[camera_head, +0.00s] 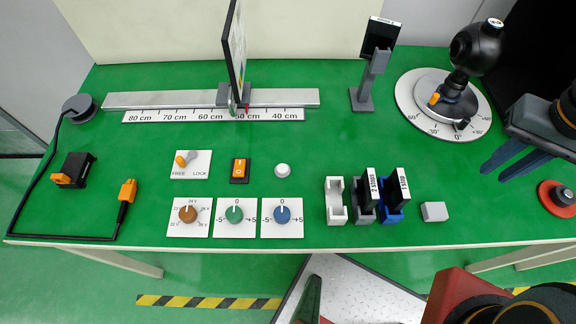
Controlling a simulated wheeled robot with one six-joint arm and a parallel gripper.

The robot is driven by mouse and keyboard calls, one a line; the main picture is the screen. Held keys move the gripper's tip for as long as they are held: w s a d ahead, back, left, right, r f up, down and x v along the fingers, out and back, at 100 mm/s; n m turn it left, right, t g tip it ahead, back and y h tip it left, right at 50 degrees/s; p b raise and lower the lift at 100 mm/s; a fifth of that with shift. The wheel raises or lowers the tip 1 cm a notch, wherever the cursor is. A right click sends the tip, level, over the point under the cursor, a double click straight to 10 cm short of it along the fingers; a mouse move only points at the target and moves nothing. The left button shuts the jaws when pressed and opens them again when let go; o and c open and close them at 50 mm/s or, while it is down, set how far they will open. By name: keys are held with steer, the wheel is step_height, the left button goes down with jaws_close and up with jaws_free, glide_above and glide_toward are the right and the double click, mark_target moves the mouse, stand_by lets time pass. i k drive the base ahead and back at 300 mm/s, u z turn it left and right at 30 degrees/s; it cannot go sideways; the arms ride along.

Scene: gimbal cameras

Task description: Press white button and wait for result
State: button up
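The white button (283,170) is a small round knob on the green table, right of the orange switch (240,170). Nothing touches it. My gripper (492,175) is at the right side of the picture, with dark blue fingers pointing left. The fingers are apart, with green table showing between them, and hold nothing. It is well to the right of the white button, apart from it.
The FREE/LOCK knob (191,164) is left of the switch. Three dial plates (235,217) lie in front. Slotted holders (336,201) and a grey block (434,211) stand between button and gripper. A ruler rail (150,101), a black sphere device (476,48) and a red emergency-style button (560,197) are around.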

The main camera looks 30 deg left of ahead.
mark_target(282, 169)
steer(key=k, duration=0.5)
steer(key=u, duration=1.5)
steer(key=i, duration=0.5)
